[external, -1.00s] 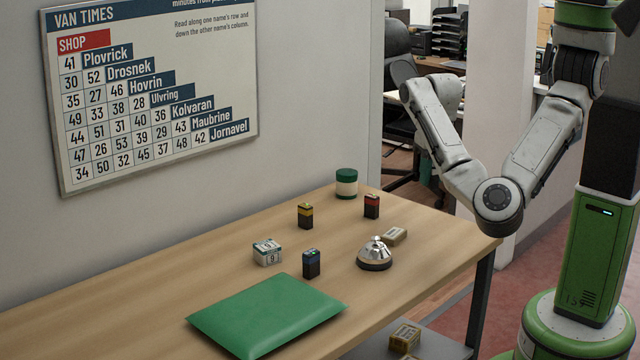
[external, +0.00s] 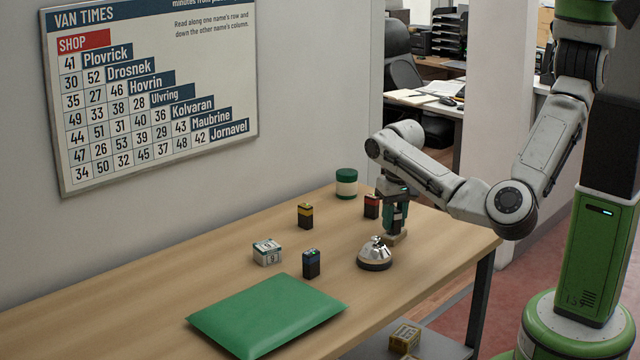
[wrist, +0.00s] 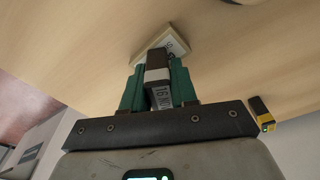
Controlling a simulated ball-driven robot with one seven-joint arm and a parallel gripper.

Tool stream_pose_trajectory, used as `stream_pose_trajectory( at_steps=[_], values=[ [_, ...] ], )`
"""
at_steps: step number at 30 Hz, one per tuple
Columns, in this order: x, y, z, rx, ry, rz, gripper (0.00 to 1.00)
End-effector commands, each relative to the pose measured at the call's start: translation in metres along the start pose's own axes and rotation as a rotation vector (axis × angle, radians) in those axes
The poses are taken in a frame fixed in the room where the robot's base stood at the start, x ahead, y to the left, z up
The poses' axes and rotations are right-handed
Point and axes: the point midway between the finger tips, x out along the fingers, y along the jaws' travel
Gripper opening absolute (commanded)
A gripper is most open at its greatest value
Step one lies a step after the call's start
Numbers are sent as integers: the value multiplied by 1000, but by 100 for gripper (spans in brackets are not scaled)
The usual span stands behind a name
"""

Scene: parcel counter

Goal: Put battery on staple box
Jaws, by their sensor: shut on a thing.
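My gripper (external: 396,217) points down over the right part of the counter, just behind the bell. In the wrist view, its green fingers (wrist: 157,67) are shut on a dark battery (wrist: 157,58) with a pale lettered face. The small beige staple box (external: 398,239) lies flat on the counter below. In the wrist view the staple box (wrist: 172,40) shows beyond the battery's lower end, partly covered by it. The battery looks upright over the box; I cannot tell whether they touch.
A silver bell (external: 375,256) stands close in front of the box. A red-topped battery (external: 371,207) and a green-lidded jar (external: 346,183) stand behind. A yellow-banded battery (external: 305,215), a blue-topped battery (external: 311,264), a white box (external: 267,252) and a green envelope (external: 265,315) lie leftward.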

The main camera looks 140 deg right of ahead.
Motion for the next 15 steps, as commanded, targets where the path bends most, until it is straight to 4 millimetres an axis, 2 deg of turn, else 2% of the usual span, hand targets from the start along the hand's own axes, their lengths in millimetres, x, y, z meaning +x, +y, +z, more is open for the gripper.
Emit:
stream_pose_trajectory(
  at_steps=[10, 11, 15],
  values=[
    [4, 0, 0, -1, 0, 0, 0],
    [3, 0, 0, -1, 0, 0, 30],
    [3, 0, 0, -1, 0, 0, 43]
  ],
)
